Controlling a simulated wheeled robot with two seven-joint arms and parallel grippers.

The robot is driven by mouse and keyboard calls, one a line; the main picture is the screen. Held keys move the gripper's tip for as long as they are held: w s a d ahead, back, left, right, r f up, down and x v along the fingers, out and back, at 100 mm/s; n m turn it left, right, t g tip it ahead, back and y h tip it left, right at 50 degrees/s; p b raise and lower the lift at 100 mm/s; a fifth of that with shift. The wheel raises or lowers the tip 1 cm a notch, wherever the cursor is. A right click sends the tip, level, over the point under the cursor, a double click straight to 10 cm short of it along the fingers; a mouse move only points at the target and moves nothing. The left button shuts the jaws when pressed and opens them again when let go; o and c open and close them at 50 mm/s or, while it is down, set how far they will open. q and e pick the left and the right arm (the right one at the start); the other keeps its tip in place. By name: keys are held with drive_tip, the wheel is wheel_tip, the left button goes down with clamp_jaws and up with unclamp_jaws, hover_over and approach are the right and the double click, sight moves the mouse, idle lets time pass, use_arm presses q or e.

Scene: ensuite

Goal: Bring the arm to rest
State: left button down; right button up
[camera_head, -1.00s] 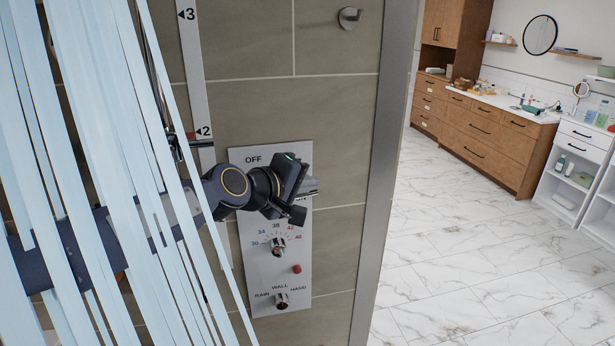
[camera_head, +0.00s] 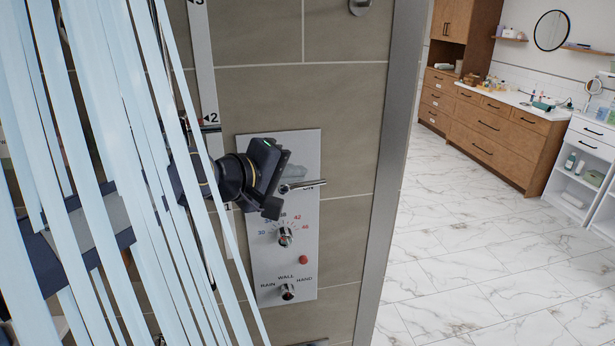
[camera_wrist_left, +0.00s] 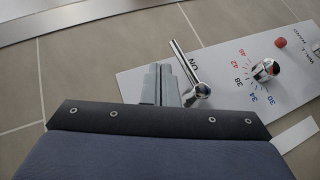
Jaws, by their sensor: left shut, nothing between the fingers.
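My left gripper (camera_head: 291,172) is shut and empty in front of the grey shower control panel (camera_head: 305,230). Its grey fingers also show in the left wrist view (camera_wrist_left: 160,82), pointing at the panel. The chrome lever (camera_head: 303,185) sticks out to the right just beside the fingertips. A narrow gap seems to lie between fingers and lever; contact cannot be ruled out. My left arm passes behind pale blue strips. My right gripper is not in view.
Pale blue hanging strips (camera_head: 120,150) cover the left side and cross my arm. The temperature knob (camera_head: 285,236), red button (camera_head: 303,259) and outlet knob (camera_head: 287,292) sit below the lever. A metal wall edge (camera_head: 388,180) stands right. Beyond lies open marble floor (camera_head: 470,265).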

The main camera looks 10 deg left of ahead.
use_arm(q)
drive_tip(key=shift+s+a+r, duration=0.15)
drive_tip(key=shift+s+a, duration=0.15)
drive_tip(key=shift+s, duration=0.1)
